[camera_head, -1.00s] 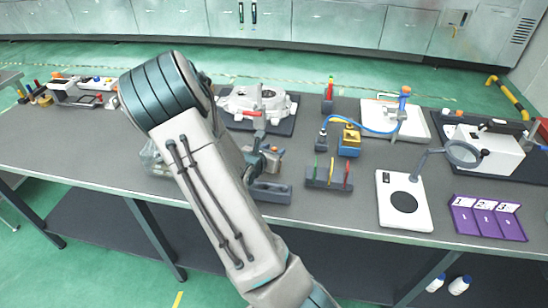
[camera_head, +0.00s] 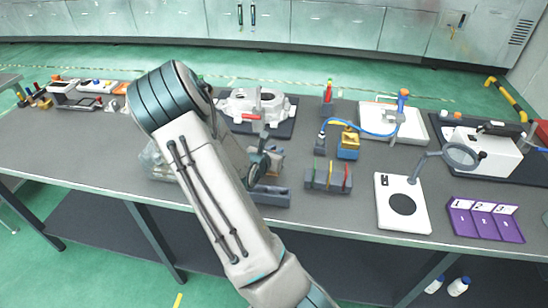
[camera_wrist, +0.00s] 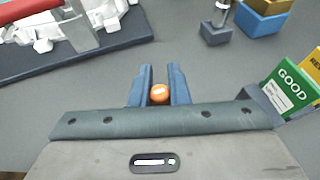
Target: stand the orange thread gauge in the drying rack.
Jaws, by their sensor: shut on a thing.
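The orange thread gauge (camera_wrist: 159,93) is between the two blue-grey fingers of my gripper (camera_wrist: 159,88) in the wrist view. Only its round orange end shows, so its length and tilt are hidden. My gripper is shut on it, with bare grey table beyond the fingertips. In the head view my arm hides much of the gripper (camera_head: 262,165), which is over the front middle of the table. A low grey block (camera_head: 270,195) stands below and beside it, partly covered by my arm. I cannot tell whether this block is the drying rack.
A grey holder (camera_head: 327,181) with green, yellow and red cards stands right of my gripper. A white casting (camera_head: 258,105) lies on a dark mat behind. A blue-and-yellow block (camera_head: 348,146) and a magnifier stand (camera_head: 402,204) are farther right. A clear container (camera_head: 155,163) is left of my arm.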

